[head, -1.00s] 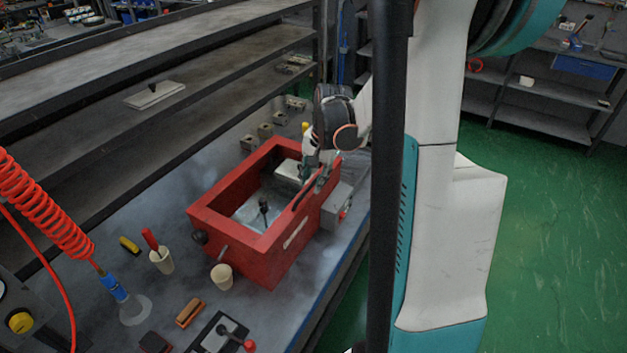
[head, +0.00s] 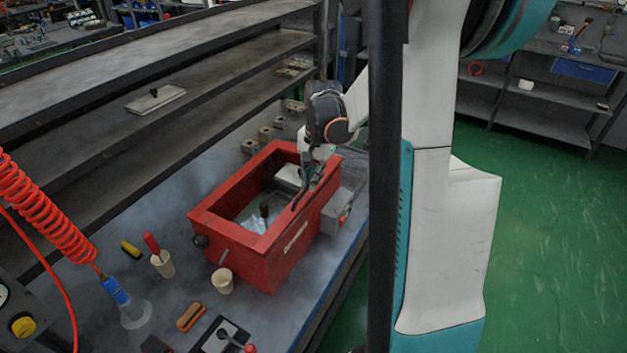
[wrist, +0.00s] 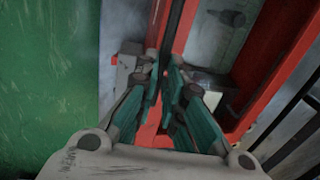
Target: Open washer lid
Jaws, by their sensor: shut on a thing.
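The washer is an open-topped red box (head: 277,262) on the bench, with a grey unit (head: 336,212) on its right side. I see into its grey inside, where a black knob (head: 264,209) stands and a pale block (head: 288,175) sits at the far end. No raised lid shows. My gripper (head: 308,186) is at the right rim, pointing down. In the wrist view, my gripper (wrist: 165,68) has its teal fingers close together on a thin dark bar (wrist: 173,28) running along the red rim. The fingers hide the exact contact, and I cannot tell whether the bar belongs to the lid.
A beige cup (head: 222,281), a holder with a red-handled tool (head: 162,264) and an orange brush (head: 191,316) stand left of the box. A red coiled hose (head: 45,215) hangs at left. Shelves (head: 150,60) rise behind the bench. Green floor (head: 545,250) is clear at right.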

